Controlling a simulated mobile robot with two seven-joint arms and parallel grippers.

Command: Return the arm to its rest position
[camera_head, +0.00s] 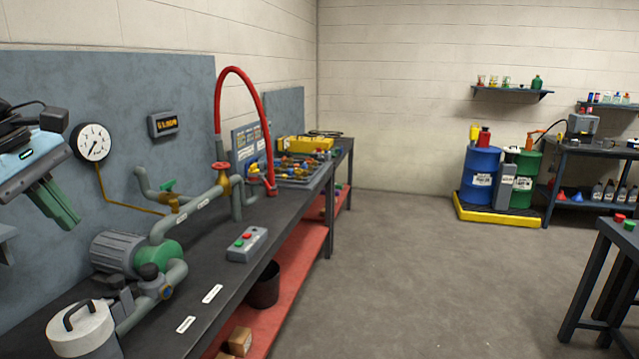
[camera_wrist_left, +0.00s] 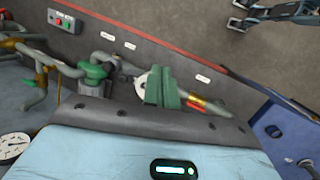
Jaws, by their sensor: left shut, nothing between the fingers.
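My left gripper (camera_head: 62,212) is at the left of the head view, raised above the workbench and in front of the blue-grey back panel. Its green fingers are together with nothing between them. In the left wrist view the fingers (camera_wrist_left: 162,88) hang over the bench, with pipework beyond them. My left arm's pale blue wrist housing is next to the fingers. My right gripper does not show clearly in either view.
A grey-green motor (camera_head: 135,253) with pipes stands on the dark bench (camera_head: 205,305) below the gripper. A round gauge (camera_head: 91,142) is close to its right. A button box (camera_head: 247,244) lies farther along. The floor (camera_head: 400,265) right of the bench is clear.

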